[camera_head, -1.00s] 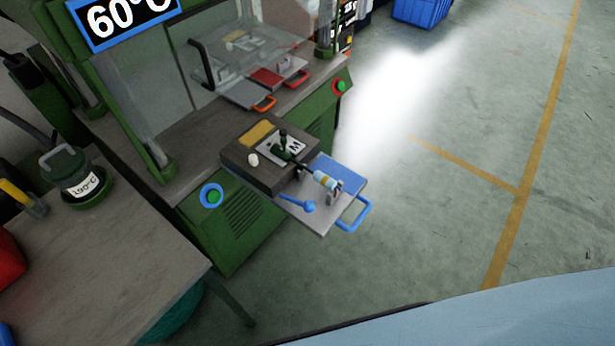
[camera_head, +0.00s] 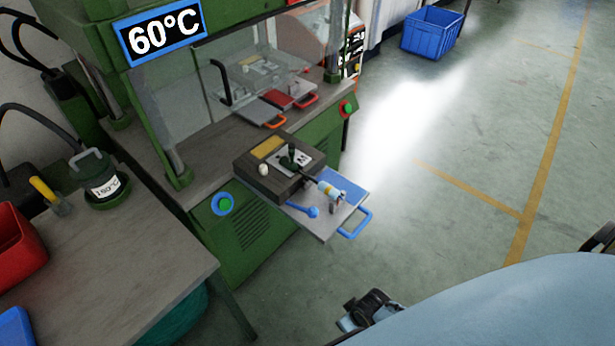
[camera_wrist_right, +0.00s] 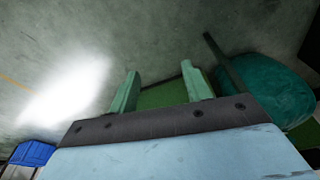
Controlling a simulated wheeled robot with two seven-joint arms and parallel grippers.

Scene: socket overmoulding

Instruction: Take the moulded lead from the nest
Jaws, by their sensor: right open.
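The moulded lead lies in the nest on the pulled-out slide of the green press. Its dark green moulded end (camera_head: 291,157) sits on the nest block (camera_head: 246,166), and its pale end with a yellow band (camera_head: 329,189) rests out over the blue and grey plate (camera_head: 347,190). My right gripper (camera_wrist_right: 160,88) shows in the wrist view with its two green fingers apart and nothing between them. It is well away from the lead. My left gripper is not in view.
The plate has a blue handle (camera_head: 357,224) and a blue ball lever (camera_head: 312,212). A grey bench (camera_head: 130,250) with a red bin (camera_head: 18,250) and a pot marked 150°C (camera_head: 104,186) stands at left. A blue crate (camera_head: 432,33) stands behind. Floor right of the press is clear.

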